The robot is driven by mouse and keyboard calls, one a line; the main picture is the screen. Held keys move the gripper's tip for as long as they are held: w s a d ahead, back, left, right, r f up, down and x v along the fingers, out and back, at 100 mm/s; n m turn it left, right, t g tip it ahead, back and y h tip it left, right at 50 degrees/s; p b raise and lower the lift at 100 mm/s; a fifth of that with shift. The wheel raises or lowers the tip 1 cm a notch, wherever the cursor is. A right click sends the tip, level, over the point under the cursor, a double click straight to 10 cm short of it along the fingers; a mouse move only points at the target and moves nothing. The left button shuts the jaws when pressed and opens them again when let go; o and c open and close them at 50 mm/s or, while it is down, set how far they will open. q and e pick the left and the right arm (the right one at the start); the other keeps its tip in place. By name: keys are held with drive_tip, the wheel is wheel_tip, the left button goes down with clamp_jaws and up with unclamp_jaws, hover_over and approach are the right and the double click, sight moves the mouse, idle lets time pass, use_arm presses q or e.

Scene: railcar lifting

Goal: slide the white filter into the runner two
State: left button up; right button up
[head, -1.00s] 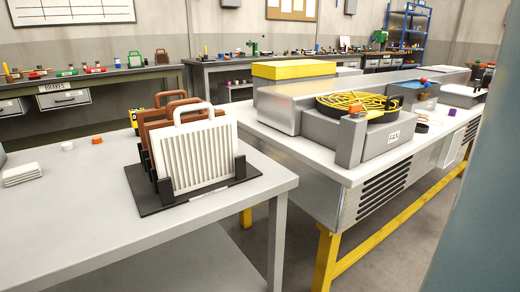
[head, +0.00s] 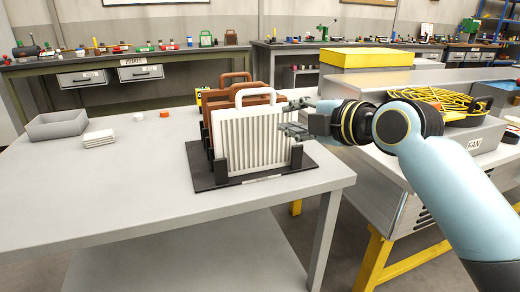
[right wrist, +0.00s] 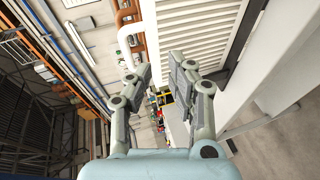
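The white filter (head: 237,141) is a slatted panel with a loop handle on top. It stands upright in front in a black rack (head: 262,181) on the grey table. It also shows in the right wrist view (right wrist: 200,18), with its white handle (right wrist: 125,42). My right gripper (head: 296,118) is open at the filter's right upper edge in the head view. It also shows open in the right wrist view (right wrist: 157,80), with nothing clearly held between its fingers; I cannot tell whether they touch the filter. My left gripper is not in view. I cannot make out runner two.
Brown-framed filters (head: 222,105) stand behind the white one. A grey tray (head: 57,125), white pads (head: 98,138) and an orange cap (head: 164,115) are on the table. The table's front left is clear.

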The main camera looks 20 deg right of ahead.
approach(262, 92)
drive_tip(key=shift+t, duration=0.4)
drive_tip(key=x, duration=0.5)
drive_tip(key=shift+s+f, duration=0.15)
drive_tip(key=shift+f, duration=0.15)
drive_tip(key=x, duration=0.6)
drive_tip(key=shift+a, duration=0.1)
clamp_jaws()
